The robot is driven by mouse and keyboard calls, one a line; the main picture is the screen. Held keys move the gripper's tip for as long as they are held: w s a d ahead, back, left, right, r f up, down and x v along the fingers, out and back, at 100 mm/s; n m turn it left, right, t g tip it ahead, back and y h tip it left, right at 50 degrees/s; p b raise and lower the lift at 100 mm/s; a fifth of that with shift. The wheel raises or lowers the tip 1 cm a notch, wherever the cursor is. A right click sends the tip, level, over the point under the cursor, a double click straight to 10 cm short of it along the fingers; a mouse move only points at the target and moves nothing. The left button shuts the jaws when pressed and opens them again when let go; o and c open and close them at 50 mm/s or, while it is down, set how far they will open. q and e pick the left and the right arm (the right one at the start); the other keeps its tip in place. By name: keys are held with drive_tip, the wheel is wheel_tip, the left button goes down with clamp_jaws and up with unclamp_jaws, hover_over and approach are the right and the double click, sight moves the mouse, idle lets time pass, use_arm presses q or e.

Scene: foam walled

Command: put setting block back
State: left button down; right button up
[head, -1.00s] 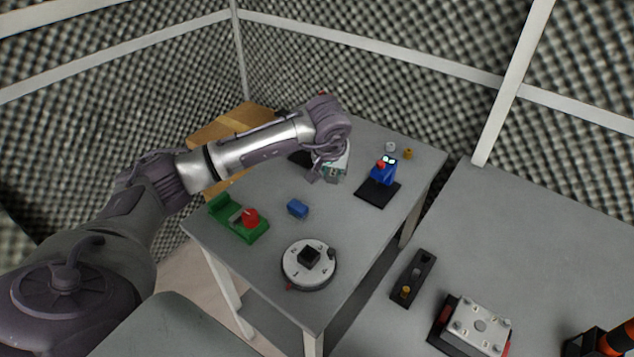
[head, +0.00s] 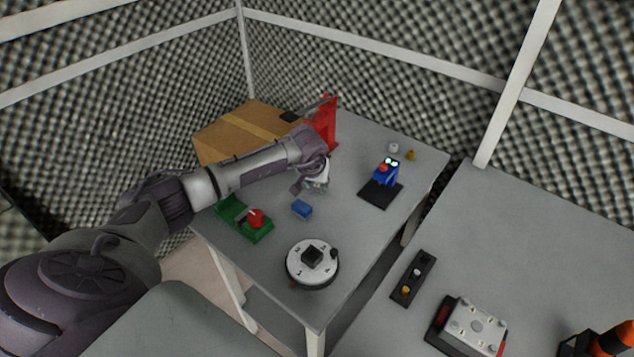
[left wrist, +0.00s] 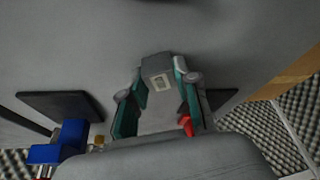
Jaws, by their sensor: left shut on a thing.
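In the left wrist view a small grey block (left wrist: 158,74) with a pale marked face sits between the tips of my left gripper (left wrist: 160,85); it looks like the setting block. The gripper is shut on it. In the head view my left gripper (head: 314,187) is over the middle of the grey table (head: 350,240), behind a small blue block (head: 302,209). The held block is mostly hidden there by the gripper. Whether it touches the table is hard to tell. My right gripper is not in view.
A green fixture with a red knob (head: 243,219), a white dial (head: 312,263), a blue device on a black plate (head: 381,184) and a red stand (head: 326,124) surround the gripper. A cardboard box (head: 245,135) stands behind. A second table (head: 560,240) is at right.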

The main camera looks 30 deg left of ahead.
use_arm(q)
drive_tip(key=c, duration=1)
unclamp_jaws()
drive_tip(key=shift+f, duration=0.1)
drive_tip(key=shift+o, duration=0.8)
drive_tip(key=shift+r, duration=0.2)
drive_tip(key=shift+s+r, duration=0.1)
drive_tip(key=shift+r, duration=0.25)
drive_tip(key=b+v, duration=0.2)
drive_tip(key=v, duration=0.9)
